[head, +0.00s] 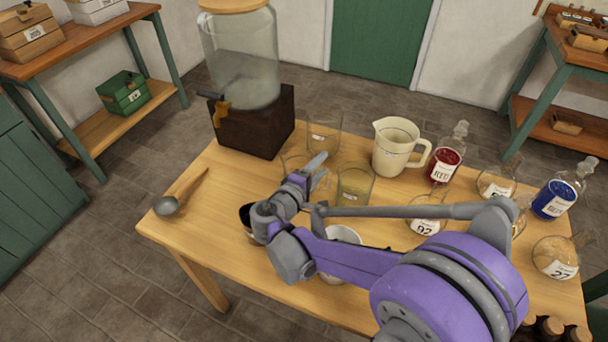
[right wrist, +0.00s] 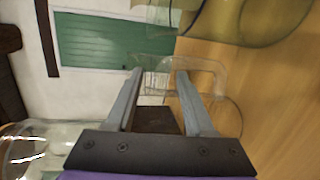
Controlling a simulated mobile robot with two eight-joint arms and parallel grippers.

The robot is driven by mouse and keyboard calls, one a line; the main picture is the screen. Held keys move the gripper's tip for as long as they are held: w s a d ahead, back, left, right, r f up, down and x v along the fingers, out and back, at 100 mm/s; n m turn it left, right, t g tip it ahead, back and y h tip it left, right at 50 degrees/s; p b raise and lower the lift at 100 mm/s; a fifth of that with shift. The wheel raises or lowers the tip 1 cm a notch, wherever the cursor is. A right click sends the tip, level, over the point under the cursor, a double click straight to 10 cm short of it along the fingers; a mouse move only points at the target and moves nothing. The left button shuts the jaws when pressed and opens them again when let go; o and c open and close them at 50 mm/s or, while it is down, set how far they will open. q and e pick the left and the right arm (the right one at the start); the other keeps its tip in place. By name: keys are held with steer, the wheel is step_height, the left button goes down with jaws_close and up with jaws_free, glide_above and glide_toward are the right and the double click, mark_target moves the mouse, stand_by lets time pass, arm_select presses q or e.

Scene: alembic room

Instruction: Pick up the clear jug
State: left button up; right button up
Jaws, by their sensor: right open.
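A clear glass jug (head: 293,160) stands on the table in front of the drinks dispenser, partly hidden behind my right gripper; its outline is faint. In the right wrist view a clear vessel with a looped handle (right wrist: 222,76) shows beyond and between the fingertips. My right gripper (head: 318,167) is open and empty, close to this glass in the head view; I cannot tell whether it touches. The fingers (right wrist: 158,72) also show apart in the right wrist view. My left gripper is not in view.
A yellowish glass beaker (head: 356,187) stands just right of the gripper, and another glass (head: 324,135) behind. A cream jug (head: 390,158), red bottle (head: 443,166), blue bottle (head: 553,201) and labelled flasks crowd the right. The dispenser (head: 242,55) stands left. A ladle (head: 168,205) lies front left.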

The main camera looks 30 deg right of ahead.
steer(key=shift+s, duration=0.1)
jaws_close()
steer(key=shift+a+f, duration=0.1)
steer(key=shift+a, duration=0.05)
stand_by(1.1)
